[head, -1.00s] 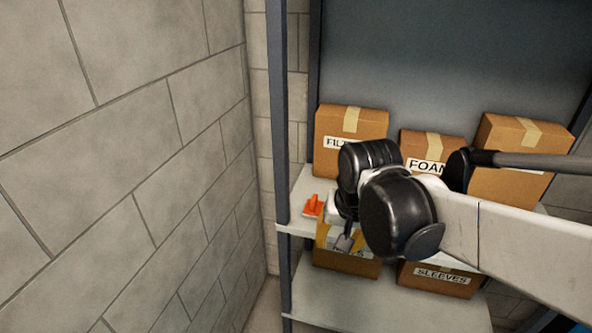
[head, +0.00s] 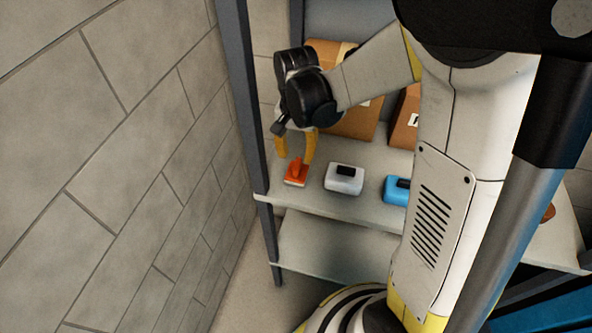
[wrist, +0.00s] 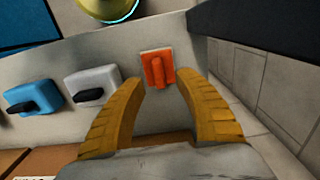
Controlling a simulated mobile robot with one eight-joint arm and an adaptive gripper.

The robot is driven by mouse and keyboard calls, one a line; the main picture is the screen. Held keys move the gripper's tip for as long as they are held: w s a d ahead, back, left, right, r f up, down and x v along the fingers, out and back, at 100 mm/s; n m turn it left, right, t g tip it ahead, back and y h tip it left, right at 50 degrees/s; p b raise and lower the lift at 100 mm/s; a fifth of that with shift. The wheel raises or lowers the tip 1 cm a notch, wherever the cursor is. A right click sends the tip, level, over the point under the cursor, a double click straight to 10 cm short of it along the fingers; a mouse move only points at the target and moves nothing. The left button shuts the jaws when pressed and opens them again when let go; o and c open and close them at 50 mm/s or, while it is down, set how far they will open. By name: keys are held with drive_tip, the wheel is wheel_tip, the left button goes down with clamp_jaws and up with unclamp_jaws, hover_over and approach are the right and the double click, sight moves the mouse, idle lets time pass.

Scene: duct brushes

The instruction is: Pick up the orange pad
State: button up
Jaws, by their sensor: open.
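The orange pad (head: 296,174) is a small flat block with a raised orange handle and a paler bottom layer. It lies on the upper shelf near its left end, beside the dark post. In the wrist view the orange pad (wrist: 157,68) shows whole, just beyond my fingertips and between their lines. My gripper (head: 294,153) has yellow fingers and is open above and just behind the pad. In the wrist view my gripper (wrist: 160,84) is spread wide with nothing between the fingers. I see no clear contact with the pad.
A white block with a black handle (head: 344,178) sits right of the pad, then a blue one (head: 397,190). Cardboard boxes (head: 345,118) stand behind on the shelf (head: 315,205). A dark post (head: 247,110) and a block wall (head: 130,150) close off the left.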

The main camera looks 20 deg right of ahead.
sight(297, 163)
drive_tip(key=f+b, duration=0.1)
drive_tip(key=f, duration=0.4)
drive_tip(key=shift+d+b, duration=0.2)
drive_tip(key=shift+b, duration=0.15)
clamp_jaws()
